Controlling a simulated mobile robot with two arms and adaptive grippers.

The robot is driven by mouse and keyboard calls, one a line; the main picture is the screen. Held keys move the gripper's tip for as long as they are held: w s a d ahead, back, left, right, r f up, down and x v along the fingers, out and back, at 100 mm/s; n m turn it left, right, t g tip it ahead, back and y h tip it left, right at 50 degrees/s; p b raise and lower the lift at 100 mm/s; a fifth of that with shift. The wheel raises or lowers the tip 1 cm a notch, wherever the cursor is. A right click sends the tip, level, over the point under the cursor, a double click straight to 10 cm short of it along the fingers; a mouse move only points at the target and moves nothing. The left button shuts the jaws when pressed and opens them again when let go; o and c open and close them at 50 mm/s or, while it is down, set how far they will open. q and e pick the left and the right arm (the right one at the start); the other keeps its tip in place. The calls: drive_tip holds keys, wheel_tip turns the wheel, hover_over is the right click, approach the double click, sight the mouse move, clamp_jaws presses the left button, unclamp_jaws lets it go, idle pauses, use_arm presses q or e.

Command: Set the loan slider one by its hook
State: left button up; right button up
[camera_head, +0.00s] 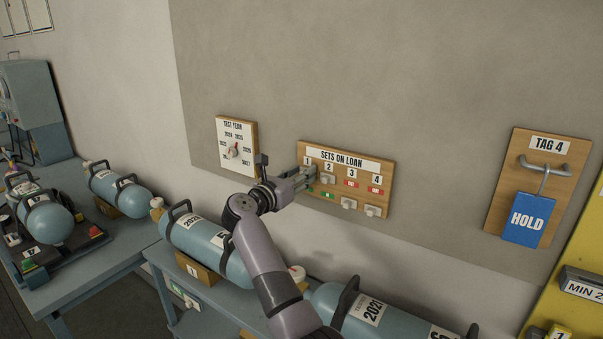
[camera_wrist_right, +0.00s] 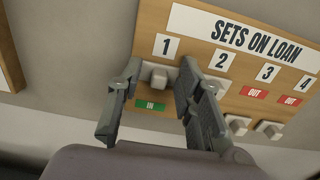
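The SETS ON LOAN board (camera_head: 346,162) is on the wall, with numbered sliders one to four. Slider one (camera_wrist_right: 159,77) is a pale knob high in its slot, with a green IN label (camera_wrist_right: 150,105) below it. My right gripper (camera_head: 302,180) reaches the board from the left. In the right wrist view its open fingers (camera_wrist_right: 160,88) stand either side of slider one, with small gaps showing. The gripper hides slider one in the head view. Slider two (camera_head: 328,180) is also high, with green below it. My left gripper is not in view.
Sliders three (camera_head: 348,203) and four (camera_head: 373,211) sit low under red OUT labels. A TEST YEAR dial board (camera_head: 237,146) is to the left. A blue HOLD tag (camera_head: 527,220) hangs from a hook on the TAG 4 board (camera_head: 560,172). Cylinders (camera_head: 207,245) lie on the bench below.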

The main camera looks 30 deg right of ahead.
clamp_jaws()
idle(0.8)
